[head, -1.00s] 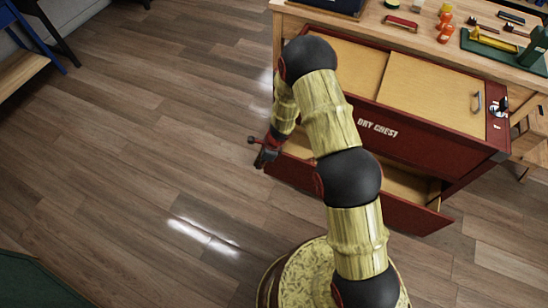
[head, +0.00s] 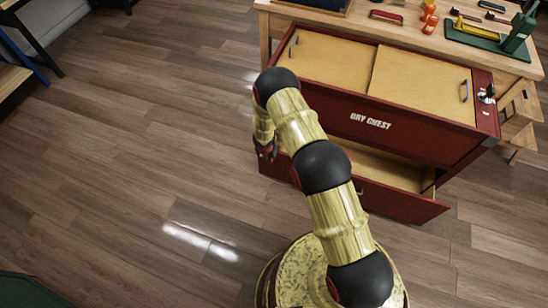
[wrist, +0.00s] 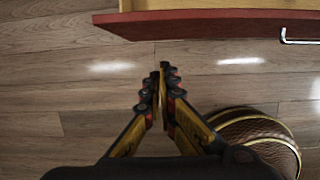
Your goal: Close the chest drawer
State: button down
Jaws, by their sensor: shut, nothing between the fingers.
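The red dry chest (head: 425,130) stands in front of the workbench, with its name in white letters on the front. Its wide low drawer (head: 405,204) is pulled out, and the bare wooden inside shows behind the red front. My arm hides the middle of the drawer. My gripper (head: 266,153) is near the drawer's left end. In the wrist view my gripper (wrist: 163,75) is shut and empty, with its fingertips short of the drawer front (wrist: 205,23) and apart from it in the picture. A metal drawer handle (wrist: 300,38) is at the right edge.
The chest top has two sliding wooden panels (head: 420,85) and a lock at the right. The workbench (head: 535,65) behind carries a green mat, orange bottles and small tools. A small wooden stool (head: 515,125) stands at the right. The floor (head: 120,150) to the left is clear.

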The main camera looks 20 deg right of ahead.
jog(key=w+d+f+b, duration=0.3)
jog(key=w+f, duration=0.2)
jog(key=f, duration=0.4)
jog(key=shift+d, duration=0.3)
jog(key=shift+r, duration=0.1)
